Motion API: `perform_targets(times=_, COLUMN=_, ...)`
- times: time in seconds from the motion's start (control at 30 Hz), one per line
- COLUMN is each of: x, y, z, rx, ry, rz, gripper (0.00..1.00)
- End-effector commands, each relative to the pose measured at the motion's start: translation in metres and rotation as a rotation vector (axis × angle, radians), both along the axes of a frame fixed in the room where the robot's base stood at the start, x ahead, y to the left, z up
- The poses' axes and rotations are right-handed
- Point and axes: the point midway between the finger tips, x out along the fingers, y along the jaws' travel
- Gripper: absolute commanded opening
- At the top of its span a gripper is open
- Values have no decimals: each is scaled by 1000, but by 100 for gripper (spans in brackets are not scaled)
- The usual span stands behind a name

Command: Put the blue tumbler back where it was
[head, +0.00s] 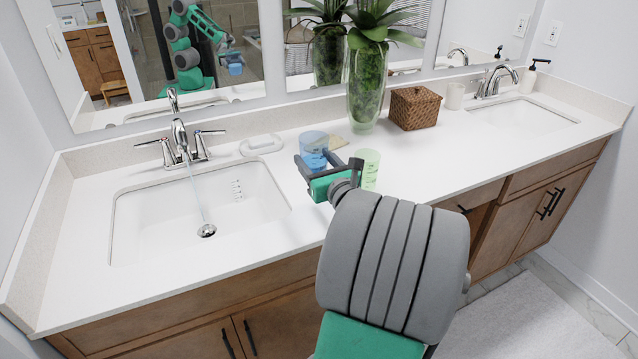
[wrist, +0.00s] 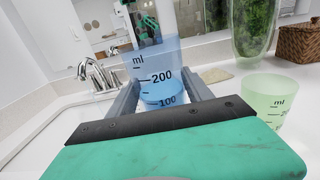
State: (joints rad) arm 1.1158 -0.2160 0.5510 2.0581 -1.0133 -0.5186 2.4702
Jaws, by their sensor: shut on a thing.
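The blue tumbler (head: 314,146) is see-through, with dark volume marks that show in the wrist view (wrist: 158,70). My gripper (head: 318,165) is shut on it, one finger on each side, and holds it upright over the counter to the right of the left sink. In the wrist view my gripper (wrist: 163,98) has its fingers around the tumbler's lower half. I cannot tell whether the tumbler's base touches the counter. A green tumbler (head: 368,167) stands just right of my gripper, partly hidden by my arm; it also shows in the wrist view (wrist: 268,100).
Water runs from the left faucet (head: 181,145) into the left sink (head: 150,220). A soap dish (head: 262,145) lies behind. A beige cloth (head: 338,143), a plant vase (head: 367,90) and a wicker box (head: 414,108) stand near the mirror. The counter (head: 450,140) right of the green tumbler is clear.

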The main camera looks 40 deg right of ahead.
Motion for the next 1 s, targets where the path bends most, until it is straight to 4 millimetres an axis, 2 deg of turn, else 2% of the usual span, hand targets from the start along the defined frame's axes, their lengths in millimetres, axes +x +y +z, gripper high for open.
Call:
perform_targets(times=0.1, x=16, y=-20, z=-31, rx=6, ry=1, rz=0, gripper=12)
perform_targets(times=0.23, x=27, y=-34, z=-50, rx=2, ry=-1, rz=1, gripper=12)
perform_targets(times=0.43, x=36, y=-45, z=-66, rx=1, ry=0, rz=0, gripper=12)
perform_targets(times=0.57, x=35, y=-44, z=-90, rx=3, ry=0, rz=0, gripper=12)
perform_targets(times=0.97, x=34, y=-44, z=-97, rx=0, ry=-1, rz=0, gripper=12)
perform_targets(times=1.0, x=35, y=-44, z=-96, rx=0, ry=-1, rz=0, gripper=62)
